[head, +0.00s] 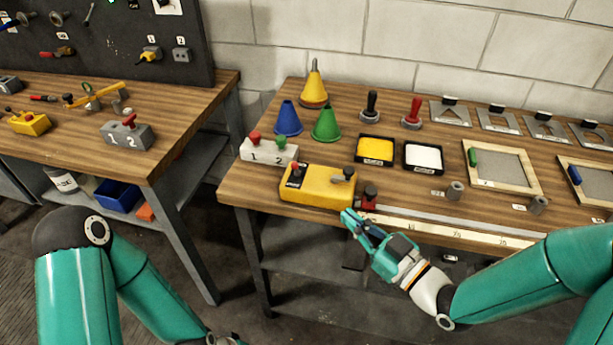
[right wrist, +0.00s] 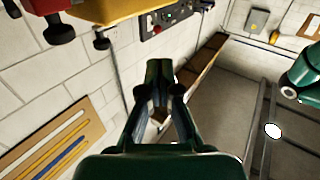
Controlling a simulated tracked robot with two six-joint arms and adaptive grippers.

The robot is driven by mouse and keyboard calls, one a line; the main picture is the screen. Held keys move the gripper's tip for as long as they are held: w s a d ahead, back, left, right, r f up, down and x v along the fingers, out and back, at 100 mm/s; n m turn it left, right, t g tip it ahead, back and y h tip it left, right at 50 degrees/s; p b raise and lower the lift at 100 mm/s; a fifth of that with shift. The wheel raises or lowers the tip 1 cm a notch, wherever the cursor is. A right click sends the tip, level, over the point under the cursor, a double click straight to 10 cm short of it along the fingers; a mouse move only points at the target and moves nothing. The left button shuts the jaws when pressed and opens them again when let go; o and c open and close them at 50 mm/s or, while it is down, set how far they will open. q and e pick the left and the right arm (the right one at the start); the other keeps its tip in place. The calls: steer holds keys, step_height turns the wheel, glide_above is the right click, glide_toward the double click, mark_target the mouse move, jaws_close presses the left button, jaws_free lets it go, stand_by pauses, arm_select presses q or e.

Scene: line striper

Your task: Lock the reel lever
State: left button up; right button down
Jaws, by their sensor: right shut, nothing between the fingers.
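A yellow box (head: 318,187) lies near the front edge of the right workbench. A red knob (head: 297,170) is at its left end and a dark-knobbed lever (head: 343,175) at its right end. A red block with a dark knob (head: 369,195) sits just right of the box. My right gripper (head: 360,228) is shut and empty, in front of the bench edge, below and apart from the red block. In the right wrist view its fingers (right wrist: 160,78) are together, with the yellow box (right wrist: 108,10) at the top left. My left gripper is outside the head view.
A grey box with two knobs (head: 268,151), cones (head: 326,123), a yellow pad (head: 376,150) and a white pad (head: 423,157) stand behind. A ruler strip (head: 460,227) runs along the bench front. Open floor lies between the benches.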

mark_target(297, 168)
steer(key=shift+d+r, duration=0.15)
steer(key=shift+r, duration=0.2)
steer(key=shift+w, duration=0.15)
steer(key=p+x, duration=0.5)
steer(key=x, duration=0.8)
steer(key=shift+w+a, duration=0.3)
steer(key=shift+w, duration=0.05)
steer(key=shift+r, duration=0.1)
steer(key=shift+w+d+r+m+g+h, duration=0.1)
steer(key=shift+w+m+g+h, duration=0.15)
steer(key=shift+m, duration=0.25)
